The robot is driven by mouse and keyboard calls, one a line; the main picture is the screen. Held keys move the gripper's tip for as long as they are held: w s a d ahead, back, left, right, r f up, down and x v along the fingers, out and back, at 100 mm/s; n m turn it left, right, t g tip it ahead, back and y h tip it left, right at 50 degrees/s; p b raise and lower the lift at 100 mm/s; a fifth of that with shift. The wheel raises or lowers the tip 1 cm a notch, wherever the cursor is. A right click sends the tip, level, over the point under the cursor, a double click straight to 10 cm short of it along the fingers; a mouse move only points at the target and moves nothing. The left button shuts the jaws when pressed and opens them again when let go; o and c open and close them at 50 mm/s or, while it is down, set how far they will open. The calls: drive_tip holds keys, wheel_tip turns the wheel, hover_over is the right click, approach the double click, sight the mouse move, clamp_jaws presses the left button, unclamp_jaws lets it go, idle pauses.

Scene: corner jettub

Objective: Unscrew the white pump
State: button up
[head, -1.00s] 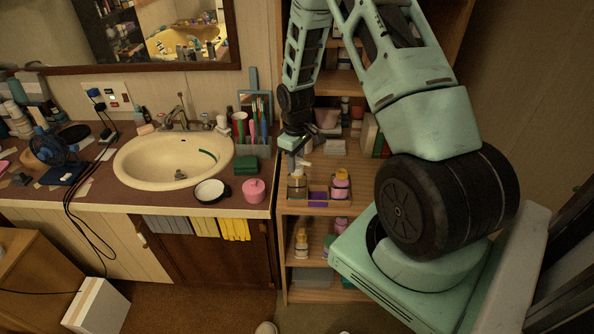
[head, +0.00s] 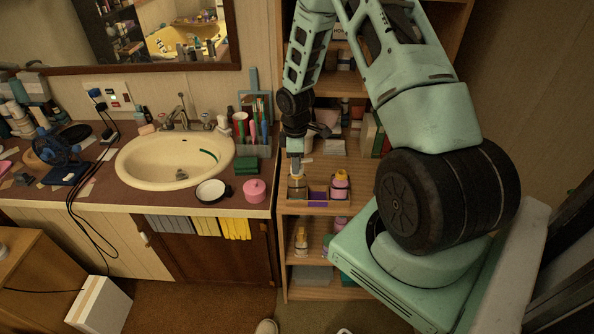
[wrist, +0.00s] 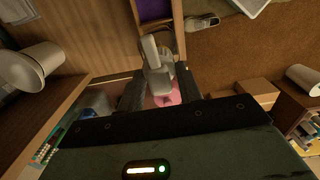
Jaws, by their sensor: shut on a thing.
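The white pump (wrist: 153,52) shows between my two dark fingers in the wrist view, with its nozzle pointing up in the picture. My gripper (wrist: 159,82) is shut on it; it also shows in the head view (head: 296,160), pointing down over the amber bottle (head: 297,188). The bottle stands at the left end of a small caddy (head: 318,203) on the shelf. In the head view my gripper mostly hides the pump. The exact contact of the fingers is dark and hard to see.
A pink bottle (head: 340,186) stands at the caddy's right end, beyond a purple compartment (head: 318,195). A pink jar (head: 255,190) and a white bowl (head: 211,191) are on the counter to the left. Books (head: 373,137) stand further back on the shelf.

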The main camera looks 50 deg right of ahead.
drive_tip(key=n+p, duration=0.1)
drive_tip(key=n, duration=0.2)
drive_tip(key=shift+s+r+n+p, duration=0.1)
drive_tip(key=shift+r+n+p, duration=0.1)
drive_tip(key=shift+n+p, duration=0.15)
drive_tip(key=shift+f+n+p, duration=0.1)
drive_tip(key=shift+n+p, duration=0.25)
drive_tip(key=shift+n, duration=0.7)
drive_tip(key=n+p, duration=0.2)
drive_tip(key=n, duration=0.1)
drive_tip(key=shift+s, duration=0.1)
drive_tip(key=shift+n+p, duration=0.75)
drive_tip(key=shift+n, duration=0.75)
